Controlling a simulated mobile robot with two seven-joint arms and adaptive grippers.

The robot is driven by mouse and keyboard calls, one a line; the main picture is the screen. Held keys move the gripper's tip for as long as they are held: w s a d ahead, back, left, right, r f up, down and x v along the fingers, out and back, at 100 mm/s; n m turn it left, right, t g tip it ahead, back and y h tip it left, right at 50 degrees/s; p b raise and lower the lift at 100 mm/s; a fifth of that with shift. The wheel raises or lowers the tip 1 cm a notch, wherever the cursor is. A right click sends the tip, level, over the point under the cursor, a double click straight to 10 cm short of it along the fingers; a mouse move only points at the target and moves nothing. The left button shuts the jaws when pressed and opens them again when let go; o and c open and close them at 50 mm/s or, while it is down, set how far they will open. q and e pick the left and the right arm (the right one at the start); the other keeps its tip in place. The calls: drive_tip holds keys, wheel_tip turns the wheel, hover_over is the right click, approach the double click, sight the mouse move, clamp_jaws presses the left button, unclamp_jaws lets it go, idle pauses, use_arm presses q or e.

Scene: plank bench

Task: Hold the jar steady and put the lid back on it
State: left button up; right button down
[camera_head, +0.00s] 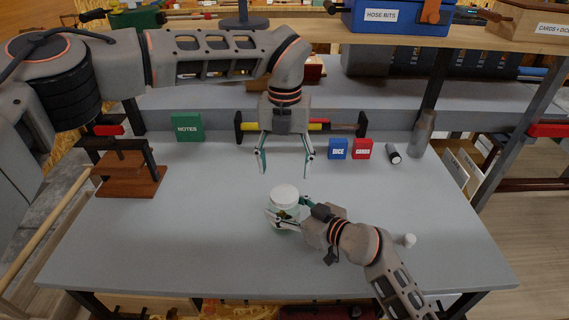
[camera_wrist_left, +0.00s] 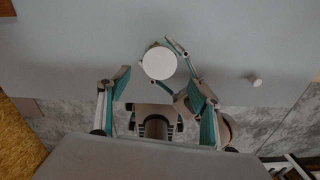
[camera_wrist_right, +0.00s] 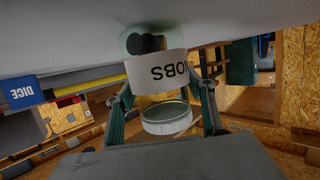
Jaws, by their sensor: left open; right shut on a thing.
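The glass jar (camera_head: 284,214) stands upright on the grey bench with dark things inside. Its white label (camera_wrist_right: 157,72) shows upside down in the right wrist view. The white lid (camera_head: 285,193) is on top of the jar's mouth; I cannot tell how tightly it sits. It shows as a round disc in the left wrist view (camera_wrist_left: 159,62). My right gripper (camera_head: 287,208) is shut around the jar's sides. My left gripper (camera_head: 286,172) is open and empty, pointing down above and behind the jar, apart from the lid.
A small white piece (camera_head: 409,240) lies right of the jar beside my right arm. Behind are a green notes box (camera_head: 187,127), blue dice box (camera_head: 338,149), red cards box (camera_head: 362,149) and a yellow-red bar (camera_head: 320,125). A brown wooden stand (camera_head: 128,180) is at left.

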sight(284, 193)
use_arm(q)
drive_tip(key=shift+r+n, duration=0.1)
drive_tip(key=shift+n, duration=0.8)
drive_tip(key=shift+f, duration=4.05)
drive_tip(key=shift+c, duration=0.4)
drive_tip(key=c, duration=1)
drive_tip(key=m, duration=0.4)
drive_tip(key=shift+m, duration=0.4)
drive_tip(key=shift+c, duration=0.2)
drive_tip(key=o, duration=1.3)
